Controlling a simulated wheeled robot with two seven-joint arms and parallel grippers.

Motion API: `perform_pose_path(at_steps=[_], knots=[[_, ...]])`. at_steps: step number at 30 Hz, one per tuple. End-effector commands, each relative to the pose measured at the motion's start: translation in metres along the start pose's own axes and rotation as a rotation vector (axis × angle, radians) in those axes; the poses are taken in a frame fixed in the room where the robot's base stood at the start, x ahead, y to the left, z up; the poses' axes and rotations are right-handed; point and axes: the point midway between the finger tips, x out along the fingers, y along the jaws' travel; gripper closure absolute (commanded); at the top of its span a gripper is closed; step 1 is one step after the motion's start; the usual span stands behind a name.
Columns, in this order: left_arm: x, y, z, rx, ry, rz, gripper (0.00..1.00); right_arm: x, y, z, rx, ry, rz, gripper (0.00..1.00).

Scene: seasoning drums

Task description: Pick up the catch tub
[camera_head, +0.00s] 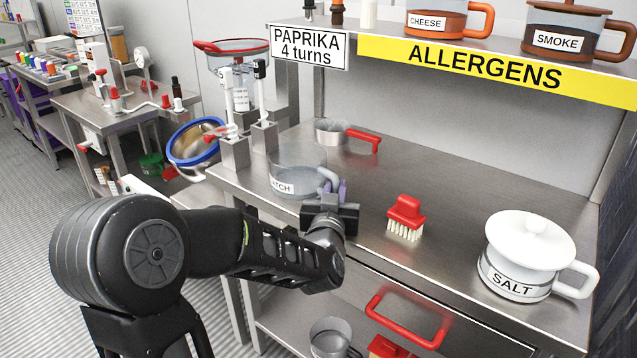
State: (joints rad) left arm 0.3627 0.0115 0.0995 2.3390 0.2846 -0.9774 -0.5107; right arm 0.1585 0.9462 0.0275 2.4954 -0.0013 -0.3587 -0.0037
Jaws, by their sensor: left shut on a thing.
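The catch tub (292,166) is a clear, see-through tub with a white label reading "CATCH", its first letter partly hidden. It stands at the left front part of the steel bench, with a grey handle on its right side. My left gripper (331,190) is at the tub's right side, shut on that handle. The fingers partly hide the handle. I cannot tell whether the tub's base is touching the bench. My right gripper is not in view.
A red brush (405,213) and a white lidded SALT pot (524,256) stand to the right on the bench (440,185). A red-handled pan (331,133) lies behind the tub. A shelf overhangs the back.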

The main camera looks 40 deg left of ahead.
Motion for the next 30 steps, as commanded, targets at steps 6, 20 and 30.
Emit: perform_pose_path(at_steps=[6,20,30], knots=[[0.000,0.000,-0.023,-0.001,0.006,-0.001,1.00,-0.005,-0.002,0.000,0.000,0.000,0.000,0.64],[0.000,0.000,-0.098,0.000,0.004,0.000,1.00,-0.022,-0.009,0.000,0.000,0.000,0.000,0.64],[0.000,0.000,-0.100,0.000,0.001,0.000,1.00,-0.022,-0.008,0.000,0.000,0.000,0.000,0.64]])
